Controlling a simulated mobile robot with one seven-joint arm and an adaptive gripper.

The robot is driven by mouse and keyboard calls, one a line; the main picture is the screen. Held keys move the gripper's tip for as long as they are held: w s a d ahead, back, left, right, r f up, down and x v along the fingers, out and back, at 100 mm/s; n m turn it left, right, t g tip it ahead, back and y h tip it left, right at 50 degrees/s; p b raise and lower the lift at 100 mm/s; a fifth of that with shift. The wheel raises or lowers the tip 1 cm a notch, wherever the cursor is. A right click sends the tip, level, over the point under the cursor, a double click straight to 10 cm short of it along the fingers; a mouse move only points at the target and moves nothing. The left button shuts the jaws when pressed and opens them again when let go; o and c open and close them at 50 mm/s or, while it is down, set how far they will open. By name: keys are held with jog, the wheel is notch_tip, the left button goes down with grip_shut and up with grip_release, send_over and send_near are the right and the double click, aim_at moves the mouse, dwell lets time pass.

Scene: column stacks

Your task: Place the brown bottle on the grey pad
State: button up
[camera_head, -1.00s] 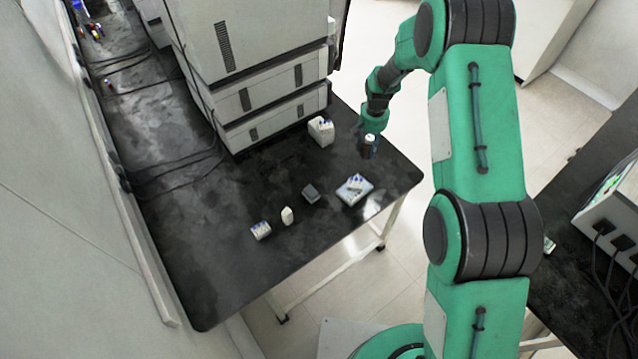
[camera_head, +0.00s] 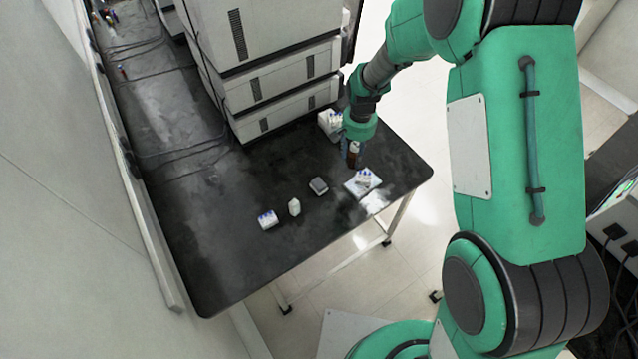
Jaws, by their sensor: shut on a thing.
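My gripper (camera_head: 352,150) is shut on the brown bottle (camera_head: 353,157), which hangs roughly upright near the right part of the black bench. The fingers hide part of the bottle, and I cannot tell how high it is above the bench. The small square grey pad (camera_head: 318,186) lies on the bench, to the left of the bottle and nearer the front edge. Nothing is seen on the pad.
A tray with blue and white items (camera_head: 362,183) lies right of the pad. A white bottle (camera_head: 294,207) and a small rack with blue tops (camera_head: 267,220) stand left of it. A white box (camera_head: 330,124) and stacked instruments (camera_head: 285,102) stand behind.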

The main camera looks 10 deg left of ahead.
jog(key=s+a+m, duration=0.1)
jog(key=s+a, duration=0.1)
jog(key=s, duration=0.7)
jog(key=s+a, duration=0.2)
jog(key=s, duration=0.6)
jog(key=shift+s+d+f, duration=0.1)
jog(key=shift+s+f, duration=0.05)
jog(key=shift+f, duration=1.25)
jog(key=shift+s+d+f, duration=0.1)
jog(key=shift+f, duration=1.3)
jog(key=shift+w, duration=0.1)
jog(key=b, duration=0.1)
send_over(319, 183)
jog(key=shift+f, duration=0.75)
jog(key=shift+f, duration=1.8)
jog(key=shift+f, duration=0.1)
